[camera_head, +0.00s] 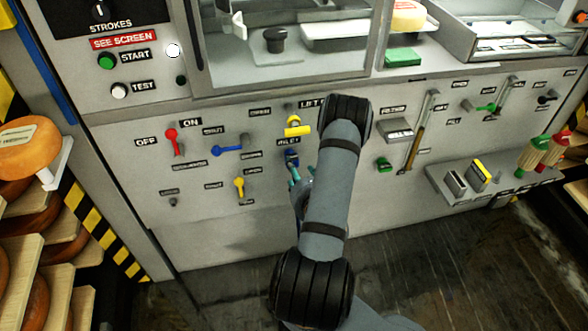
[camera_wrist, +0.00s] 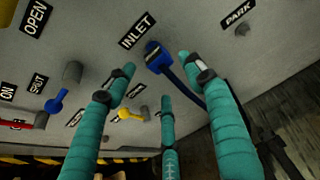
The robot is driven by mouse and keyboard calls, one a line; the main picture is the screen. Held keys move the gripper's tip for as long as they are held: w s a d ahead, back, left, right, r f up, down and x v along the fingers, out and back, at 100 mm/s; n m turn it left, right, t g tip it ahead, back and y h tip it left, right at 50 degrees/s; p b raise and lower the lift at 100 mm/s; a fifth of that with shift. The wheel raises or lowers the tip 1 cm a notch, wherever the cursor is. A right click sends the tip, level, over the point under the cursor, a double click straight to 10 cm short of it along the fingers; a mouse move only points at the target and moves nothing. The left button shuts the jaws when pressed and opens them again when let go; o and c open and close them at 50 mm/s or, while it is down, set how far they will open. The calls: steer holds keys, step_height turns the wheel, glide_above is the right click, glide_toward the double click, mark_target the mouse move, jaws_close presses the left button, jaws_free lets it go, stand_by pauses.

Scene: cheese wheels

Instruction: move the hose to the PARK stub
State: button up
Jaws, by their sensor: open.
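The hose's blue coupling (camera_wrist: 157,57) sits at the INLET label (camera_wrist: 137,30) in the wrist view. Its dark blue hose (camera_wrist: 187,92) runs down to the right and passes behind the right finger. The PARK stub (camera_wrist: 242,29) is a small bare grey knob under the PARK label at upper right. My gripper (camera_wrist: 158,78) has three teal fingers spread apart around the coupling's area, with nothing held; I cannot tell if any finger touches it. In the head view my gripper (camera_head: 298,176) is just below the blue coupling (camera_head: 291,157), and my arm hides the PARK stub.
A yellow handle (camera_head: 298,126) is above the coupling. Red (camera_head: 172,141), blue (camera_head: 228,149) and yellow (camera_head: 240,187) levers are to the left on the grey panel. A tray with blocks (camera_head: 480,180) juts out at right. Cheese racks (camera_head: 30,220) stand at far left.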

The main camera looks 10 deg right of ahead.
steer(key=x, duration=0.6)
steer(key=shift+p, duration=0.3)
steer(key=shift+c, duration=0.8)
steer(key=shift+s+f, duration=0.1)
steer(key=c, duration=0.9)
steer(key=o, duration=1.1)
steer(key=shift+c, duration=0.2)
